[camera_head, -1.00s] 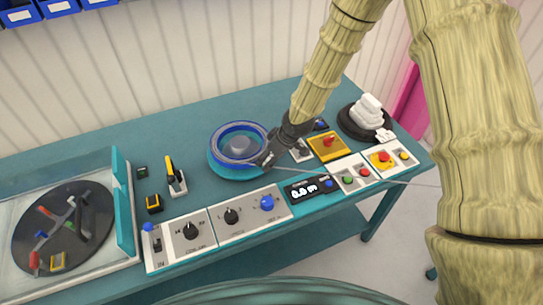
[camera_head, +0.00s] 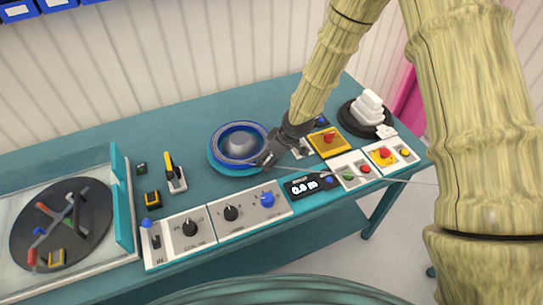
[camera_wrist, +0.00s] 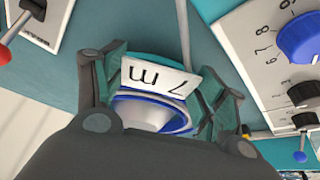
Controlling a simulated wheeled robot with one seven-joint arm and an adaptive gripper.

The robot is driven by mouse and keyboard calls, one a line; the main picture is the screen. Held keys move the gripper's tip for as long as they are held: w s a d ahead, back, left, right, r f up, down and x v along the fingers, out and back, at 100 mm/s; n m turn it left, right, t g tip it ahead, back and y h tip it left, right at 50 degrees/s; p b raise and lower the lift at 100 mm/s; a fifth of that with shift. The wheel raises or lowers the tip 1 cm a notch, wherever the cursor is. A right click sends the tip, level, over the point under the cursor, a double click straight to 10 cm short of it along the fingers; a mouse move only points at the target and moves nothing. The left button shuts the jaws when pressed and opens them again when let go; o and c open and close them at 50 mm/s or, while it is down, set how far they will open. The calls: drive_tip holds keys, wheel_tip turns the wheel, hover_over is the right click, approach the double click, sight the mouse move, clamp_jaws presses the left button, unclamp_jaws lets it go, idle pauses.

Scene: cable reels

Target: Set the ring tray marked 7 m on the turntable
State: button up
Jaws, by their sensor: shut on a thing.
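The ring tray (camera_head: 214,160) is a round teal and blue ring with a grey centre, at the middle of the bench in the head view. In the wrist view its white tag reads 7 m (camera_wrist: 160,77), upside down. My gripper (camera_head: 265,161) is shut on the near right edge of the tray, with a finger on each side of the tag. I cannot tell whether the tray touches the bench.
A teal-edged panel (camera_head: 122,200) stands upright between the disc and the tray. Control panels with knobs (camera_head: 231,214) and a display reading 0.0 m (camera_head: 310,185) line the front edge. A white stack on a black base (camera_head: 368,108) stands at the right. The bench behind the tray is clear.

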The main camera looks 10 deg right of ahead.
drive_tip(key=shift+w+f, duration=0.1)
drive_tip(key=shift+f, duration=0.1)
drive_tip(key=o, duration=2)
drive_tip(key=shift+c, duration=0.2)
drive_tip(key=shift+o, duration=0.4)
drive_tip(key=shift+r, duration=0.1)
drive_tip(key=shift+r+p, duration=2.75)
drive_tip(key=shift+r, duration=1.15)
